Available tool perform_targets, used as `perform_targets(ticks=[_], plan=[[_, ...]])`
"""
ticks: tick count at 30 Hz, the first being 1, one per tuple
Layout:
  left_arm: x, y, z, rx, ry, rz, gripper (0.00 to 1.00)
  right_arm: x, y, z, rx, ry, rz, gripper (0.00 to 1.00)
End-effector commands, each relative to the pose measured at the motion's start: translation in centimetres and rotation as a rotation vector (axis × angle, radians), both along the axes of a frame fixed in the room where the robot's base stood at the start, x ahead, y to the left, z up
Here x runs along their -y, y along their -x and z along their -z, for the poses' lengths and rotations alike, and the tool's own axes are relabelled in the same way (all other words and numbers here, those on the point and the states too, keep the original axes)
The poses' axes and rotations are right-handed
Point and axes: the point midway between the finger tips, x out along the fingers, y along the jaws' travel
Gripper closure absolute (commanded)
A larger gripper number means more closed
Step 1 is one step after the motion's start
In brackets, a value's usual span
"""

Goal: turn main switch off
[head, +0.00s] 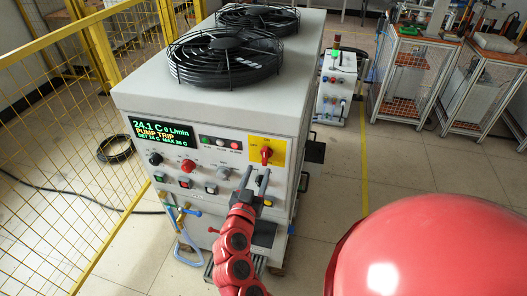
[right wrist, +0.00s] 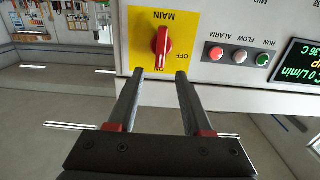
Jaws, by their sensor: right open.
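The main switch (head: 266,154) is a red rotary knob on a yellow plate (head: 278,148), on the front panel of the grey-white heater unit. In the right wrist view, which looks upside down, the knob (right wrist: 162,46) lines up with the vertical, with the ON mark just below it. My right gripper (head: 256,176) is open and empty. Its fingertips (right wrist: 160,74) point at the panel, a little short of the knob and apart from it, one toward each side. My left gripper is not in view.
A lit display (head: 162,134) reads PUMP TRIP. Indicator lamps (right wrist: 239,55), other knobs and push buttons (head: 186,183) sit beside the switch. Black fans (head: 232,55) top the unit. A yellow mesh fence (head: 62,130) stands at left. Open floor (head: 340,190) lies right of the unit.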

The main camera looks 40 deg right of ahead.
Motion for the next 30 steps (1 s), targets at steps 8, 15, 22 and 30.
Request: perform_targets(ticks=[8, 15, 22, 30], plan=[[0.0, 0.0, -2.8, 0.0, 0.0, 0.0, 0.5, 4.3, -3.6, -0.4, -0.003, 0.0, 0.002, 0.5], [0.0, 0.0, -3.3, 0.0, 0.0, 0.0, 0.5, 5.7, -4.8, -0.1, -0.001, -0.001, 0.0, 0.5], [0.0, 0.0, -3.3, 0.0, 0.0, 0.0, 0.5, 5.8, -5.0, 0.0, 0.0, 0.0, -0.002, 0.5], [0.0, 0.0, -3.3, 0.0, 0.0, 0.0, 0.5, 5.8, -5.0, 0.0, 0.0, 0.0, -0.002, 0.9]])
